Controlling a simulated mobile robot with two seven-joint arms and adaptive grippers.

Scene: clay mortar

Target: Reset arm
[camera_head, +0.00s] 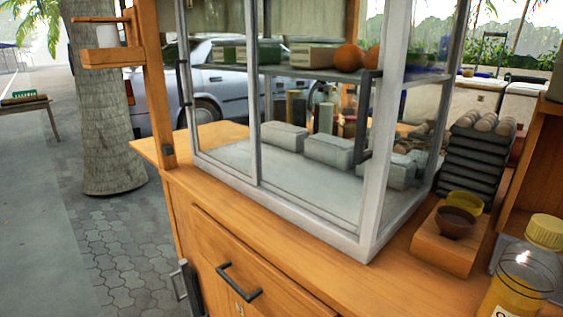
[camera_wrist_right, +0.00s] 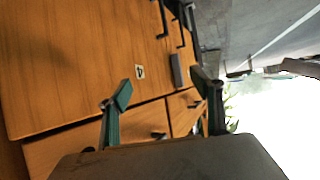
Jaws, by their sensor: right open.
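My right gripper (camera_wrist_right: 165,92) shows in the right wrist view with its two fingers spread apart and nothing between them. It faces the wooden cart front (camera_wrist_right: 70,60), seen turned on its side, with drawers and dark handles. No contact with the cart shows. Neither gripper appears in the head view, and my left gripper is in no frame. In the head view a small brown clay bowl (camera_head: 455,222), perhaps the mortar, sits on a wooden block (camera_head: 445,248) on the counter.
A glass display case (camera_head: 372,225) stands on the wooden cart counter (camera_head: 405,262). A yellow-capped jar (camera_head: 522,283) is at the lower right. Dark stacked trays (camera_head: 470,165) stand behind the bowl. A palm trunk (camera_head: 105,110) is at left, with open paving (camera_head: 115,250) before it.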

